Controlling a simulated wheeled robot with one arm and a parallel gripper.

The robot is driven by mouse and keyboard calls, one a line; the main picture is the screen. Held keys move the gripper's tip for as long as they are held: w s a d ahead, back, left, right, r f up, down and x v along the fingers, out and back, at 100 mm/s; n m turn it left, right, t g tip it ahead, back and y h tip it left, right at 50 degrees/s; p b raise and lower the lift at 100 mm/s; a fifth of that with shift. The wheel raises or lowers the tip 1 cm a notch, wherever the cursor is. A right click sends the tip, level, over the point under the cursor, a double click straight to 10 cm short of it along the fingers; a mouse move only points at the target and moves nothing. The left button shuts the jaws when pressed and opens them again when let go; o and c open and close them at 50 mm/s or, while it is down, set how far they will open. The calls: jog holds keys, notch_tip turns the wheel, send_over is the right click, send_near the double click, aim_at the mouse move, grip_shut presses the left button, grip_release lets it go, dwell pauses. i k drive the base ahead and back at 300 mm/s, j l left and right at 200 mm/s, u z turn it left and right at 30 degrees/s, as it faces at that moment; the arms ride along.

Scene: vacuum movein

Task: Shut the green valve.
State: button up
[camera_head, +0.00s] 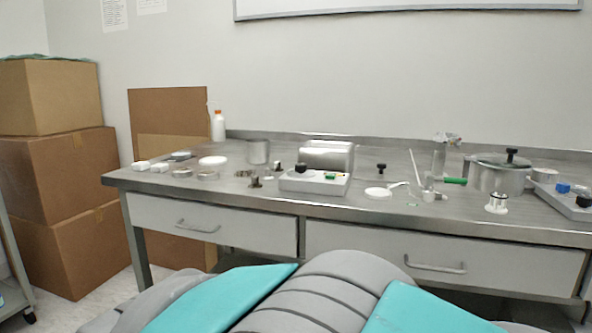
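A green bar-like piece (455,181) lies level on the right side of the steel bench, between a clear upright cylinder (438,160) and a steel pot (486,178). A smaller green piece (331,177) sits on the front of a light-grey device (315,182) near the bench's middle, beside a black knob (301,168). Both green pieces are too small to tell which is the valve, or whether it is open or shut. My gripper is not in view; only grey and teal parts of my own body show at the bottom.
The steel bench (340,205) has drawers in front. It carries white dishes (213,161), a white bottle with an orange cap (218,126), a metal cup (258,152) and a second device with blue and black knobs (563,198). Cardboard boxes (62,165) stand stacked at the left.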

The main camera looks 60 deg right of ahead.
aim_at(430, 179)
jog(key=z, duration=2.25)
